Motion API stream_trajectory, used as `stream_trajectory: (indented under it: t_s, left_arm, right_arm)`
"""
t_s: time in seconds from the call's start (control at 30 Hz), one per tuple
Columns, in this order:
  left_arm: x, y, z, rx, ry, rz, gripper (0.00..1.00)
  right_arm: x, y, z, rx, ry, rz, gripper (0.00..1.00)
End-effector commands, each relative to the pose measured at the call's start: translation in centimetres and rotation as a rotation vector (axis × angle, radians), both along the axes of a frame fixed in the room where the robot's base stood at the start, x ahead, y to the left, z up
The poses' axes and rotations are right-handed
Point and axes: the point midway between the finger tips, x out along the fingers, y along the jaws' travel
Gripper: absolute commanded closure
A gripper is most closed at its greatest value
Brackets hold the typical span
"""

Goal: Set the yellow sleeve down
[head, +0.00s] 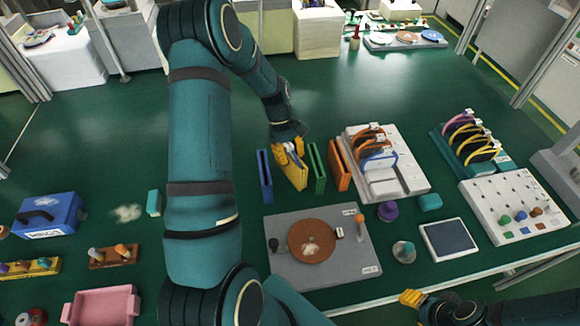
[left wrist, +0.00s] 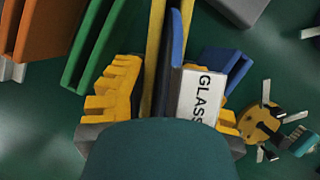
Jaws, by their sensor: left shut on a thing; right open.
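My left gripper (head: 291,153) is shut on the upper part of the yellow sleeve (head: 296,178), which is upright and slightly tilted. The sleeve is between a blue sleeve (head: 264,175) and a green sleeve (head: 317,168). In the left wrist view, the yellow sleeve (left wrist: 154,40) is between the yellow fingers, beside a dark blue-edged panel with a white label (left wrist: 201,94) reading GLASS. I cannot tell whether the sleeve's lower edge touches the green table. My right gripper (head: 412,298) is open and empty near the front edge.
An orange sleeve (head: 338,166) stands right of the green one, close to a white rack (head: 411,186). A grey plate with a brown disc (head: 311,241) lies in front. A blue box (head: 50,213) and pink tray (head: 101,307) are left. Bare green surface lies behind the sleeves.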

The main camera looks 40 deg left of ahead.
Motion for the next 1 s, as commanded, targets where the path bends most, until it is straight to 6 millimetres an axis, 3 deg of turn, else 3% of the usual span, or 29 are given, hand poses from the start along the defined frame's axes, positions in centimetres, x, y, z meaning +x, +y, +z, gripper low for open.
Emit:
stream_trajectory:
  t_s: [0.37, 0.77, 0.8, 0.83, 1.0]
  left_arm:
    - [0.0, 0.0, -3.9, -0.001, 0.000, -0.001, 1.00]
    - [0.0, 0.0, -4.4, 0.001, -0.002, -0.001, 1.00]
    - [0.0, 0.0, -4.3, 0.001, -0.002, -0.001, 0.55]
    - [0.0, 0.0, -4.3, 0.001, -0.002, -0.001, 0.49]
    - [0.0, 0.0, -4.3, 0.001, -0.002, -0.001, 0.49]
  right_arm:
    - [-0.2, 0.0, -0.6, 0.001, 0.004, 0.004, 0.53]
    - [-0.3, 0.1, -0.8, 0.002, 0.006, 0.004, 0.53]
    - [-0.3, 0.1, -0.8, 0.002, 0.006, 0.004, 0.53]
    - [-0.3, 0.1, -0.7, 0.002, 0.006, 0.004, 0.53]
    - [-0.3, 0.1, -0.7, 0.002, 0.006, 0.004, 0.53]
